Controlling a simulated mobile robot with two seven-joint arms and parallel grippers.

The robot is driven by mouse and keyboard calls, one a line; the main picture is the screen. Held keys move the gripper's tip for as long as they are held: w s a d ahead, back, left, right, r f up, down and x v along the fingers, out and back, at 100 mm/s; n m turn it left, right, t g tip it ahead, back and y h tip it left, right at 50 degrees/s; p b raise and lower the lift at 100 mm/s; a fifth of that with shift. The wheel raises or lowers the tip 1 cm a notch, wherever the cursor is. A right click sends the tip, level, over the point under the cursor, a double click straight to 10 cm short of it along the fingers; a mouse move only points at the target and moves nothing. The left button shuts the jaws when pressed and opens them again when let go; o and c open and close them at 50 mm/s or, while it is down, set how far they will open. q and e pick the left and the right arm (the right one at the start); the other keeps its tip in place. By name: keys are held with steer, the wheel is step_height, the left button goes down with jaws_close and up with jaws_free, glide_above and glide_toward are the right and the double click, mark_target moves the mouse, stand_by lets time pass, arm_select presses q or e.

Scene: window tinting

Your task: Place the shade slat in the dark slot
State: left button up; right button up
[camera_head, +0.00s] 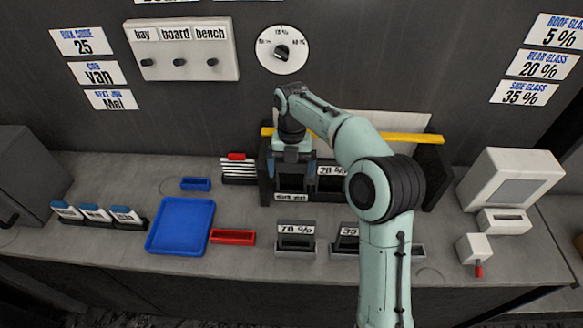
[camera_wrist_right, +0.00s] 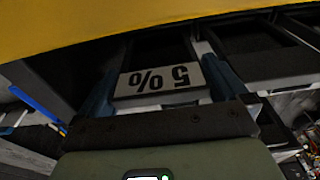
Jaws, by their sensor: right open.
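My right gripper (camera_head: 293,172) is open and low over the rack's left compartment, above the label "dark slot" (camera_head: 291,197). In the right wrist view, a dark shade slat with a white "5 %" label (camera_wrist_right: 158,80) lies between the open fingers (camera_wrist_right: 158,98). The slat appears to stand in the dark slot; its lower edge is hidden. In the head view the gripper covers most of it. A slat labelled "20 %" (camera_head: 331,170) stands in the rack just right of it. My left gripper is not in view.
Slats labelled "70 %" (camera_head: 296,229) and "35" (camera_head: 349,231) stand in holders in front of the rack. A yellow bar (camera_head: 412,138) runs along the rack's top. A blue tray (camera_head: 180,226) and red tray (camera_head: 232,237) lie left. A white box (camera_head: 510,180) stands right.

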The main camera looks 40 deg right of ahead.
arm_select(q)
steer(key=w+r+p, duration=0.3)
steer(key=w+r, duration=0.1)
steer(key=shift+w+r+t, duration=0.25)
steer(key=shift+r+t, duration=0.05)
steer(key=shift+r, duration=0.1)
arm_select(e)
step_height(320, 180, up, 12)
steer(key=w, duration=0.1)
steer(key=shift+d, duration=0.45)
